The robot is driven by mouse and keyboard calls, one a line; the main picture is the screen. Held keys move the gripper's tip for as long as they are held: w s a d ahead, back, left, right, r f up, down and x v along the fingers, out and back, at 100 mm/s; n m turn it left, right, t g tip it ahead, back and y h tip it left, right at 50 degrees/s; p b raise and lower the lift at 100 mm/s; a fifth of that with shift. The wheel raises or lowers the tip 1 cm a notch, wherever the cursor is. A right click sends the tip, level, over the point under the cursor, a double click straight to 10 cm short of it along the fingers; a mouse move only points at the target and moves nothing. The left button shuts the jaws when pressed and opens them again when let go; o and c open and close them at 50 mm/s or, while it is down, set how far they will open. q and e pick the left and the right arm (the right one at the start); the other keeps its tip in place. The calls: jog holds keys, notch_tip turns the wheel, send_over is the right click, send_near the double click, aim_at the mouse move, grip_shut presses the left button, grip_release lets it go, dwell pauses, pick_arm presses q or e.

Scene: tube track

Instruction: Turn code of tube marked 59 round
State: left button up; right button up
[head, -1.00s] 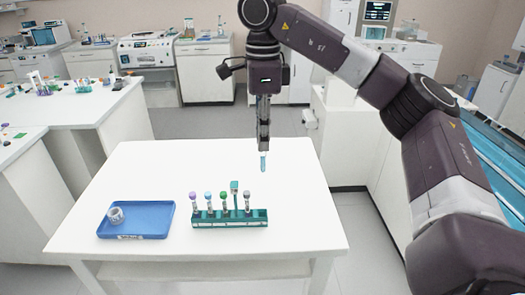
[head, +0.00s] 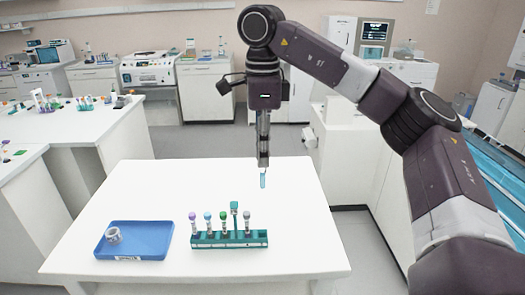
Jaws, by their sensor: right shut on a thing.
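My right gripper (head: 263,160) points down above the back right part of the white table (head: 150,190). It is shut on a light blue tube (head: 263,181), which hangs upright below the fingers, clear of the rack. No code or number on this tube can be read at this size. A green rack (head: 230,240) stands at the table's front middle, with several capped tubes upright in it: purple (head: 193,217), blue (head: 208,216), green (head: 222,217) and grey (head: 246,216) caps. Their markings are too small to read. My left gripper is not in view.
A blue tray (head: 150,241) with a roll-like grey-white ring (head: 113,235) lies left of the rack. A small teal piece (head: 234,206) stands up from the rack. The table's middle and back left are clear. Other benches stand left and behind.

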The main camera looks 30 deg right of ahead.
notch_tip(320, 180, down, 18)
jog(key=b, duration=1.1)
jog(key=shift+f, duration=0.25)
dwell(2.5)
dwell(0.4)
jog(key=m+p, duration=0.2)
jog(key=m, duration=1.3)
jog(key=shift+m, duration=0.4)
jog(key=shift+f, duration=0.1)
jog(key=o, duration=0.9)
